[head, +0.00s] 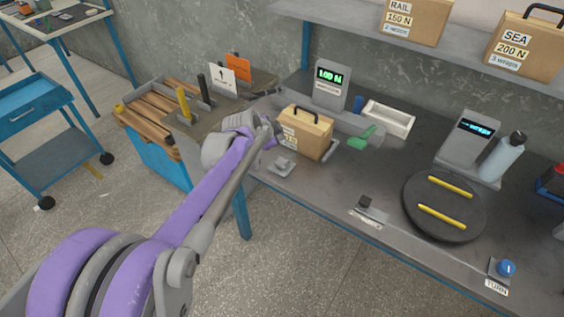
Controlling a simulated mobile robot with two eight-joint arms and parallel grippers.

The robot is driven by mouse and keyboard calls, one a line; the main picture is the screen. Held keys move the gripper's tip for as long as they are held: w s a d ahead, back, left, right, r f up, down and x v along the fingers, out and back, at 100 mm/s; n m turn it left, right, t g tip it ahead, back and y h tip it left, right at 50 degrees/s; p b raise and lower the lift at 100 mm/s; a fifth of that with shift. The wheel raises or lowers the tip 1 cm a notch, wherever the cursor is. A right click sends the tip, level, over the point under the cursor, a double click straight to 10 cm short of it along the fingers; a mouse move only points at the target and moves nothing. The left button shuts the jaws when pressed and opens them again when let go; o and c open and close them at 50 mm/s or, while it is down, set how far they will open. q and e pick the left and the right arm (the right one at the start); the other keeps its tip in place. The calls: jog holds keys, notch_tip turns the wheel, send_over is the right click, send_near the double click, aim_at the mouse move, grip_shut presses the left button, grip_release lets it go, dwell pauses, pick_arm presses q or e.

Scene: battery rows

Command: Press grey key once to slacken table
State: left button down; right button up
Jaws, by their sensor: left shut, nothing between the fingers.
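A small grey block on a flat grey plate (282,164) sits on the bench's left part, in front of a cardboard box (306,133). A dark key (364,202) with a white label, too small to read, sits near the bench's front edge. I cannot tell for certain which of these is the grey key. The round black turntable (445,208) carries two yellow bars. My left gripper (276,128) is shut and empty, beside the box's left end and above and behind the grey block, apart from it. My right gripper is not in view.
A display (331,85) reads what looks like 100 N. A "wraps" display (470,138), bottle (502,157) and blue TURN knob (506,268) are right. The bench's front middle is mostly clear.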

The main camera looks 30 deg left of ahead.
pick_arm(q)
jog(key=b, duration=0.5)
send_over(282, 160)
jog(key=s, duration=0.2)
notch_tip(282, 160, down, 7)
jog(key=shift+w+r, duration=0.1)
jog(key=shift+f+b, duration=0.45)
jog(key=shift+f, duration=0.25)
jog(key=shift+f, duration=0.1)
dwell(0.7)
jog(key=shift+f, duration=0.3)
jog(key=shift+f+b, duration=0.55)
jog(key=shift+f, duration=0.35)
dwell(0.9)
jog(key=shift+r, duration=0.1)
jog(key=shift+r+p, duration=1.1)
jog(key=shift+r, duration=0.15)
